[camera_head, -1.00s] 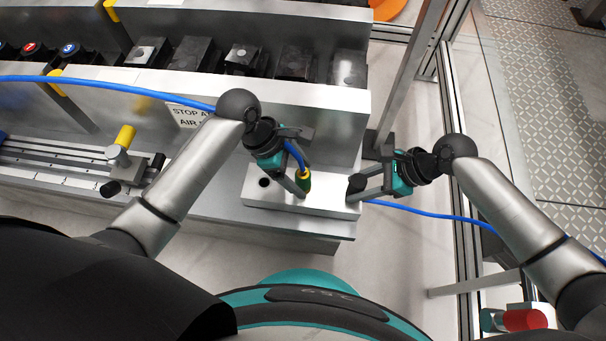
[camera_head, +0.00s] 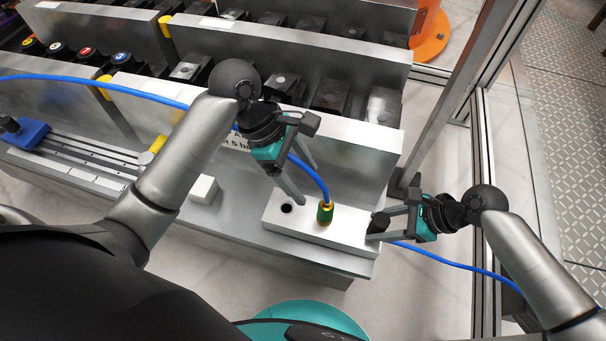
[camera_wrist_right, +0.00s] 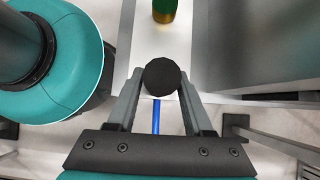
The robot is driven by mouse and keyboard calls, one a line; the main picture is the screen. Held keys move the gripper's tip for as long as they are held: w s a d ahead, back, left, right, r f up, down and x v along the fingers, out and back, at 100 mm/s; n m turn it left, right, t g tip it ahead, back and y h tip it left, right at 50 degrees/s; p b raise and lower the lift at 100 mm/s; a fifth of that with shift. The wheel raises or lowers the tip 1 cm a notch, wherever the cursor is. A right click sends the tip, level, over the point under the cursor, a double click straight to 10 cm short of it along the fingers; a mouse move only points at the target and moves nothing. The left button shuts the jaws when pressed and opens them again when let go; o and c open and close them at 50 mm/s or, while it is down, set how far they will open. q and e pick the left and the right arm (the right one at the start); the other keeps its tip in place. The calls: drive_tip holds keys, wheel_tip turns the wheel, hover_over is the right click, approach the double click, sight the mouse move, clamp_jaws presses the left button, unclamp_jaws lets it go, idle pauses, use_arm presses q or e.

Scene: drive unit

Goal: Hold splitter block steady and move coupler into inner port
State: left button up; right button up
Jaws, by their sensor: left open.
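The white splitter block (camera_head: 345,237) lies on the grey ledge. Its open round port (camera_head: 286,208) is left of the green and yellow coupler (camera_head: 325,213), which stands upright on the block with a blue hose curving up from it. The coupler also shows at the top of the right wrist view (camera_wrist_right: 164,10). My left gripper (camera_head: 305,183) is open and empty, above and left of the coupler, its fingers apart from it. My right gripper (camera_head: 378,226) has its fingers closed around the black knob (camera_wrist_right: 162,77) at the block's right end.
A small white block (camera_head: 203,189) sits on the ledge to the left. A blue clamp-like part (camera_head: 27,133) is on the rails at far left. Metal walls with black blocks rise behind. A blue hose (camera_head: 440,258) runs right from the block's end. A metal post (camera_head: 465,90) stands at right.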

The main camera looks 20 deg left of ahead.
drive_tip(key=o, duration=0.4)
drive_tip(key=v, duration=1.2)
